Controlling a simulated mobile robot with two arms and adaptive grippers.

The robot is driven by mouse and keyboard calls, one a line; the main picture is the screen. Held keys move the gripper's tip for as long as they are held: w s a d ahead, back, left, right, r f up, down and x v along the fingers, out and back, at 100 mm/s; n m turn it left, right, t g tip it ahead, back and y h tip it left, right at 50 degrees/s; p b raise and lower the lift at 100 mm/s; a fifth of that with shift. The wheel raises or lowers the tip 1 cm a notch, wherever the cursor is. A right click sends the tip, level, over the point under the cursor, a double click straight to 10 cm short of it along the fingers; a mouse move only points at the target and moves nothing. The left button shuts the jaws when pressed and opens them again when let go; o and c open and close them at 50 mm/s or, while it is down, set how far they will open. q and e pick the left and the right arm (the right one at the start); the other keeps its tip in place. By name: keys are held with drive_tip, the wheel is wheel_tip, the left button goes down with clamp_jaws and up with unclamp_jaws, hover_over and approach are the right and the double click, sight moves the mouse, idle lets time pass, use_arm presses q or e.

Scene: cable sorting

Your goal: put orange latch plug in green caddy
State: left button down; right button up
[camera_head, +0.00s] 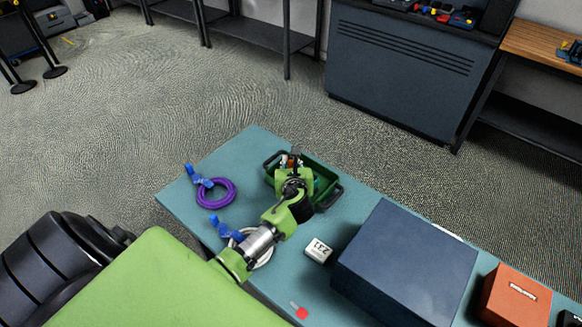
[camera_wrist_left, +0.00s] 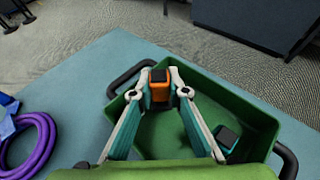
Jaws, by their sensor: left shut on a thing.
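The green caddy (camera_head: 326,178) stands on the teal table and has dark handles at its ends. It also shows in the left wrist view (camera_wrist_left: 238,108). My left gripper (camera_head: 291,160) is over the caddy. In the left wrist view, my left gripper (camera_wrist_left: 160,90) is shut on the orange latch plug (camera_wrist_left: 160,91), a small orange block with a dark top, held between the fingertips above the caddy's far left part. Its height above the caddy floor is unclear. A small dark and teal piece (camera_wrist_left: 227,137) lies in the caddy at the right. My right gripper is not in view.
A purple coiled cable with blue plugs (camera_head: 216,193) lies left of the caddy. A white coiled cable with blue plugs (camera_head: 228,230) is partly hidden by my arm. A white block (camera_head: 318,250), a large dark blue box (camera_head: 405,262) and an orange box (camera_head: 515,299) stand to the right.

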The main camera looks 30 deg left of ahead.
use_arm(q)
drive_tip(key=shift+d+f, duration=0.1)
drive_tip(key=shift+f, duration=0.85)
drive_tip(key=shift+f, duration=0.15)
drive_tip(key=c, duration=2)
unclamp_jaws()
drive_tip(key=shift+o, duration=0.2)
drive_tip(key=shift+r, duration=0.2)
drive_tip(key=v, duration=1.2)
drive_tip(key=shift+p, duration=0.35)
